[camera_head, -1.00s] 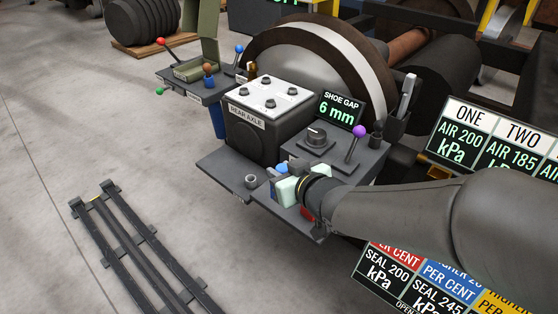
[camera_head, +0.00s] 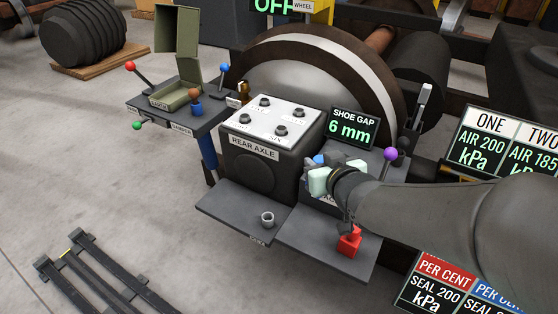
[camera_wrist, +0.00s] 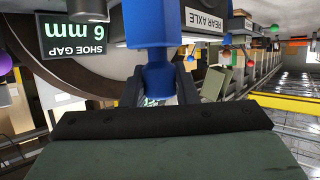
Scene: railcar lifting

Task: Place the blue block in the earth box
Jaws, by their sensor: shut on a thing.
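My gripper (camera_head: 325,172) is shut on the blue block (camera_wrist: 157,35), which sits between its dark fingers in the wrist view. In the head view only a small bit of the blue block (camera_head: 319,158) shows, the rest being hidden by my gripper. My gripper is in the air in front of the shoe gap display, above the front shelf. The earth box (camera_head: 174,98) is olive green with its lid standing open. It stands on the side shelf to the left, well away from my gripper. It also shows upside down in the wrist view (camera_wrist: 214,84).
A red block (camera_head: 349,243) sits on the front shelf (camera_head: 318,247) beside a grey ring-like cup (camera_head: 267,219). The rear axle box (camera_head: 258,168) stands between my gripper and the earth box. A purple-knobbed lever (camera_head: 390,154) stands right of my gripper.

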